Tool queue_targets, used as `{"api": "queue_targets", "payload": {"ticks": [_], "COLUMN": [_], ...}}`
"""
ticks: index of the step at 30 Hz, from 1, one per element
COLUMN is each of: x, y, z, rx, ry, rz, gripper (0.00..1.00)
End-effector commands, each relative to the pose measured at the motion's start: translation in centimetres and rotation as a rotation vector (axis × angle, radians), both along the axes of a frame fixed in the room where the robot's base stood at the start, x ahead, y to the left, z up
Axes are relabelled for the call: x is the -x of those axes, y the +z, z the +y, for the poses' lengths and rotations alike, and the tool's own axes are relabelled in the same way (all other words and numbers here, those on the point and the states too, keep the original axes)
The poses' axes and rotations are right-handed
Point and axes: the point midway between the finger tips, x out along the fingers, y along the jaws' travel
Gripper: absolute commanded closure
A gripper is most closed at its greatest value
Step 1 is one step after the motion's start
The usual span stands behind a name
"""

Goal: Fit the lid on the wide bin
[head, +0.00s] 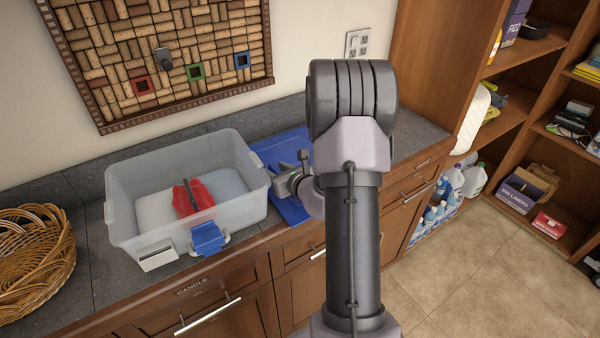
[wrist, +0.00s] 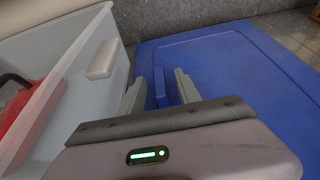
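The wide bin (head: 250,196) is a clear, open-topped box on the counter, with a blue latch (head: 208,238) on its front. A red item (head: 187,197) with a dark handle lies inside it. The blue lid (head: 291,211) lies on the counter to the right of the bin, partly hidden by my arm; it fills the right of the wrist view (wrist: 245,85). My gripper (head: 285,169) is low over the lid beside the bin's right wall. In the wrist view its two fingers (wrist: 165,85) are apart, with a narrow raised blue part of the lid between them and gaps showing.
A wicker basket (head: 33,258) stands left of the bin. The wall with a cork board (head: 165,60) rises behind the counter. The counter (head: 415,140) is clear to the right of my arm. Wooden shelves (head: 530,110) stand farther right.

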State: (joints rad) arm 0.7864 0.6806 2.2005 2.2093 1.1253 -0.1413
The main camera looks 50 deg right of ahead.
Motion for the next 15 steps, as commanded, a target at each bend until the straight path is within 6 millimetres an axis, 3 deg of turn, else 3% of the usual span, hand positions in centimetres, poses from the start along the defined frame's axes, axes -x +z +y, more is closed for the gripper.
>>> {"api": "queue_targets", "payload": {"ticks": [3,9,15], "x": [-1.05,-1.06,-1.04], "y": [-0.47,-0.37,-0.36], "z": [-0.22,-0.25,-0.25], "rx": [0.000,0.000,0.000], "ry": [0.001,0.000,0.000], "rz": [-0.001,0.000,0.000], "gripper": [0.60,0.62,1.00]}}
